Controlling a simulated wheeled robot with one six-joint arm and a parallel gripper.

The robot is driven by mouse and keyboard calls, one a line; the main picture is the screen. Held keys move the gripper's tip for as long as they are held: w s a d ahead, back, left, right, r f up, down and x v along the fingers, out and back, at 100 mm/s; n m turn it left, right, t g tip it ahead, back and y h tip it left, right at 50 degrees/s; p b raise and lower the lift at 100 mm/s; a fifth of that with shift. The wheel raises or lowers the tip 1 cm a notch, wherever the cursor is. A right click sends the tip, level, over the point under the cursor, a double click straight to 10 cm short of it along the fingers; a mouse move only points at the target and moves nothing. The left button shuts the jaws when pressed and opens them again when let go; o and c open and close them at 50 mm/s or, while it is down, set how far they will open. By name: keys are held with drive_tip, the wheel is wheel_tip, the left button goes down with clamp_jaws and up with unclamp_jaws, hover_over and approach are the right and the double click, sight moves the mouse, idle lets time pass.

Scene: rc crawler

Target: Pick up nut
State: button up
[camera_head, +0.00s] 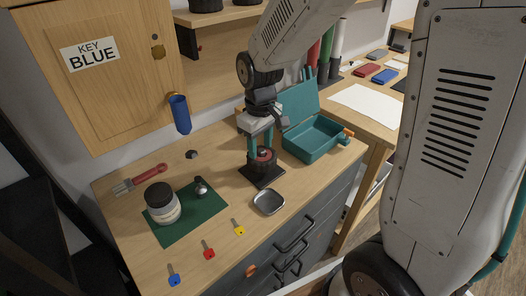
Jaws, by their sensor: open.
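A small dark, nut-like piece (191,154) lies on the wooden worktop, left of my gripper and near the back. It is too small to tell for sure that it is the nut. My gripper (261,150) points down with its teal fingers open, over a black and red wheel-like part (263,164) on a black square base (261,177). The fingertips are at or just above the top of this part; I cannot tell whether they touch it. The space between the fingers is partly hidden, and no held object shows there.
A green mat (181,232) carries a black-lidded jar (162,203) and a small metal object (201,187). A metal dish (268,202), several coloured keys and a red-handled tool (147,175) lie around. An open teal toolbox (310,143) stands close on the right. A blue holder (180,115) hangs behind.

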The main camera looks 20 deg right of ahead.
drive_tip(key=shift+f, duration=0.1)
drive_tip(key=shift+c, duration=0.3)
clamp_jaws()
